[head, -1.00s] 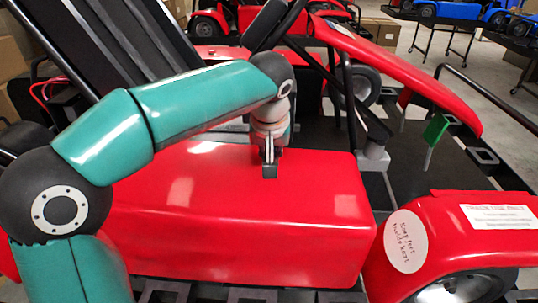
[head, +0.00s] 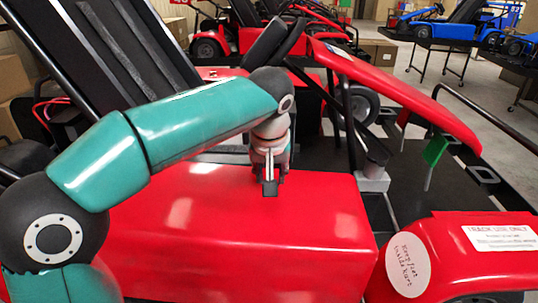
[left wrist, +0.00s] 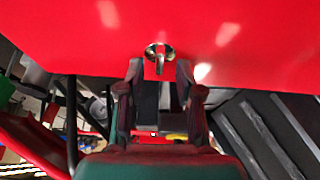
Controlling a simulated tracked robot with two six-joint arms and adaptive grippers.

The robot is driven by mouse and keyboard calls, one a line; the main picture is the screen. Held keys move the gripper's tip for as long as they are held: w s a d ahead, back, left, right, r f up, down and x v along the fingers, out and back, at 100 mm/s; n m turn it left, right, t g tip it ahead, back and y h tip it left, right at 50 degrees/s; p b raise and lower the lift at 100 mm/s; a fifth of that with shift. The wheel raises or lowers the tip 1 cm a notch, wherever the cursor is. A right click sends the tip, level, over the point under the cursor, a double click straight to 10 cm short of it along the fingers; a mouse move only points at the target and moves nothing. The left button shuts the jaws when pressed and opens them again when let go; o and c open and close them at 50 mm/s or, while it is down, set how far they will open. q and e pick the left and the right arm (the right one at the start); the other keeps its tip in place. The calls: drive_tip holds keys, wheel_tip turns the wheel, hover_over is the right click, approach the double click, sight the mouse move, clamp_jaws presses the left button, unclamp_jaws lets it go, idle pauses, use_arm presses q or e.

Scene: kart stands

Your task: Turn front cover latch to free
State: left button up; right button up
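My right gripper is not in view.
A red fender (head: 450,250) with white labels stands at the right. The steering wheel (head: 275,40) and a dark post (head: 350,120) rise behind the cover. Other karts and boxes stand at the back.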

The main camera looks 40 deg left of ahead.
use_arm(q)
drive_tip(key=v, duration=1)
drive_tip(key=shift+s+r, duration=0.1)
